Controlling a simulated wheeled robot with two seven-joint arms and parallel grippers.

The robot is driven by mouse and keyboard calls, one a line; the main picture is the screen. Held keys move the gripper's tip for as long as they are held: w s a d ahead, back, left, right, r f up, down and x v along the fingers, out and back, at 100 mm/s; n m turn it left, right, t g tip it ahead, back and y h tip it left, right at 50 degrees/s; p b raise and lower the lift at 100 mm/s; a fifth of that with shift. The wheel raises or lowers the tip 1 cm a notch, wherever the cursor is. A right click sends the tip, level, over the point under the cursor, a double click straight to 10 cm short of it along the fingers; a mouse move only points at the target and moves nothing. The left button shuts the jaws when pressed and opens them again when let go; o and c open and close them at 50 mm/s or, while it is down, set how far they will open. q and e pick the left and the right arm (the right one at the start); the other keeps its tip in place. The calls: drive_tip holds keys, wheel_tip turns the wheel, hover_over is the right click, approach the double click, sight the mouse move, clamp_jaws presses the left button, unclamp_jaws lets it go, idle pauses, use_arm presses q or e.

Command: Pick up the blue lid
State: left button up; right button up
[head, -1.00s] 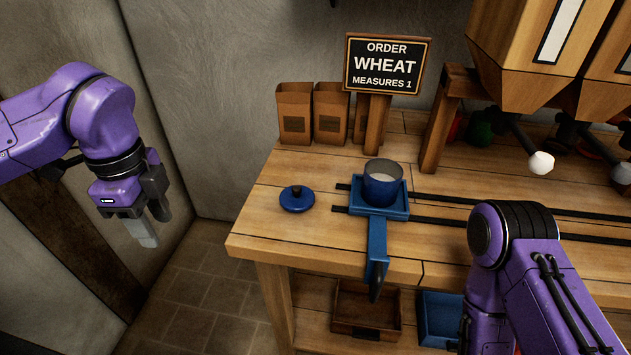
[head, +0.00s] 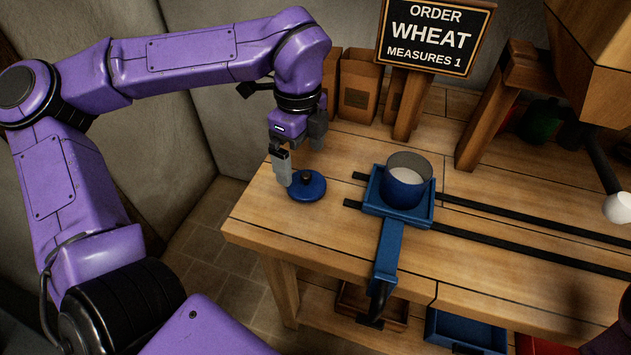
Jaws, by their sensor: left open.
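The blue lid (head: 310,190) with a dark knob lies flat on the left part of the wooden workbench in the head view. My left gripper (head: 298,165) is open, just above and behind the lid. One pale fingertip comes down at the lid's left edge; I cannot tell whether it touches. The other finger is dark and to the right. Nothing is held. My right gripper is not in view.
A blue cup (head: 404,184) with pale contents stands on a blue sliding tray (head: 372,209) right of the lid, on dark rails. Paper bags (head: 357,88) and an order sign (head: 434,36) reading WHEAT, MEASURES 1 stand behind. The bench front (head: 330,240) is clear.

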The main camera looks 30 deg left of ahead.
sight(306, 175)
use_arm(q)
drive_tip(key=f, duration=0.6)
drive_tip(key=shift+w+d+f, duration=0.15)
drive_tip(key=shift+d+f, duration=0.2)
drive_tip(key=c, duration=0.9)
drive_tip(key=shift+r, duration=0.1)
